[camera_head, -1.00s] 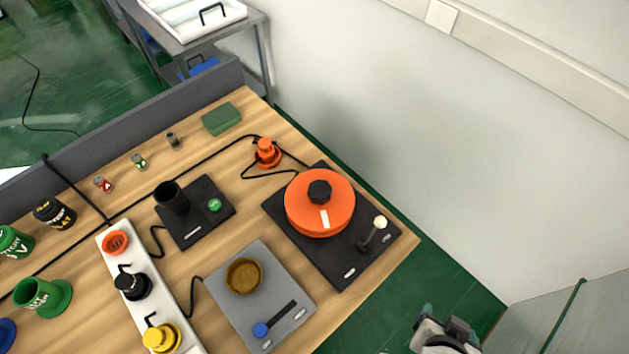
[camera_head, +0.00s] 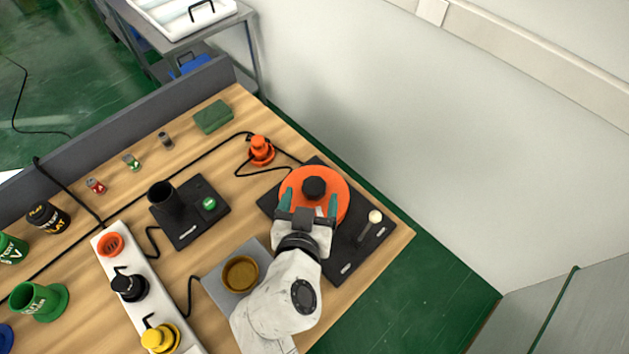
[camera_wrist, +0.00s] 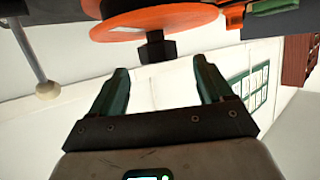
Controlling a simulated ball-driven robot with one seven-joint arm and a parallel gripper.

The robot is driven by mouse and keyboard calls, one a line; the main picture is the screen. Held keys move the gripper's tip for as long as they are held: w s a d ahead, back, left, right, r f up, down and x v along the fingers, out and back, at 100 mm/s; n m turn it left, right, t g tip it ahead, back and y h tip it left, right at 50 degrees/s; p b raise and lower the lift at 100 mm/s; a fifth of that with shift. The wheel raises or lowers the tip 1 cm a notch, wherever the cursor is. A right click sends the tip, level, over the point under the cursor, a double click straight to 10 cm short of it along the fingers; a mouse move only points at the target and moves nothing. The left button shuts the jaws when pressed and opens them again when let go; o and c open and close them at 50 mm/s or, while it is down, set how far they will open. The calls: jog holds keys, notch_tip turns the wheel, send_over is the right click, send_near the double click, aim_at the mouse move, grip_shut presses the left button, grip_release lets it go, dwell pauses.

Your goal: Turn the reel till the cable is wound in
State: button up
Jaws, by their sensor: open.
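The orange reel (camera_head: 337,192) with a black knob (camera_head: 314,187) on top sits on a black base plate (camera_head: 345,268) at the right end of the table. A lever with a pale ball tip (camera_head: 375,217) stands on the same plate. A black cable runs from the reel's side to an orange plug (camera_head: 260,150). My gripper (camera_head: 309,201) is open and over the near side of the reel, close to the knob. In the wrist view the knob (camera_wrist: 156,48) shows beyond and between the spread fingertips (camera_wrist: 163,72), apart from them, with the orange reel (camera_wrist: 155,20) behind it.
A grey plate with a brown bowl (camera_head: 241,274) is partly behind my arm. A black cup (camera_head: 169,199) stands on another black plate, beside a white strip (camera_head: 107,270) with coloured plugs. A wall rises behind the table's right edge.

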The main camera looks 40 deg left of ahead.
aim_at(314, 188)
jog(key=shift+x, duration=2.7)
